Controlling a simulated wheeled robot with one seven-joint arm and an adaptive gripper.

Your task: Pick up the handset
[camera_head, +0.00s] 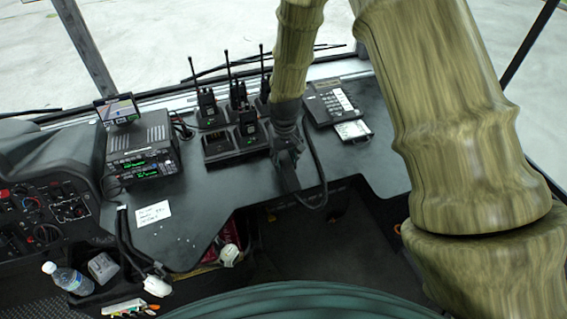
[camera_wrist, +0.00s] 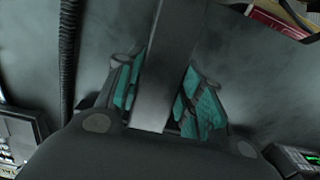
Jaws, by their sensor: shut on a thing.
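The handset is a dark, narrow bar (camera_wrist: 165,60) that runs through the middle of the wrist view, between the teal pads of my gripper (camera_wrist: 160,97). My gripper is shut on it, with one finger on each side. In the head view my gripper (camera_head: 287,160) is over the dashboard's front part, and the dark handset (camera_head: 290,179) hangs partly hidden at its fingers. A dark cord (camera_head: 322,180) loops down beside it at the right. The phone base (camera_head: 328,100), with a keypad, lies flat to the right of my gripper.
Radios in a charger (camera_head: 222,148) stand left of my arm. A radio unit (camera_head: 142,150) with a green display is further left. A paper note (camera_head: 153,213) lies on the dashboard (camera_head: 200,190). A bottle (camera_head: 68,278) is at lower left. The footwell opens below the dashboard edge.

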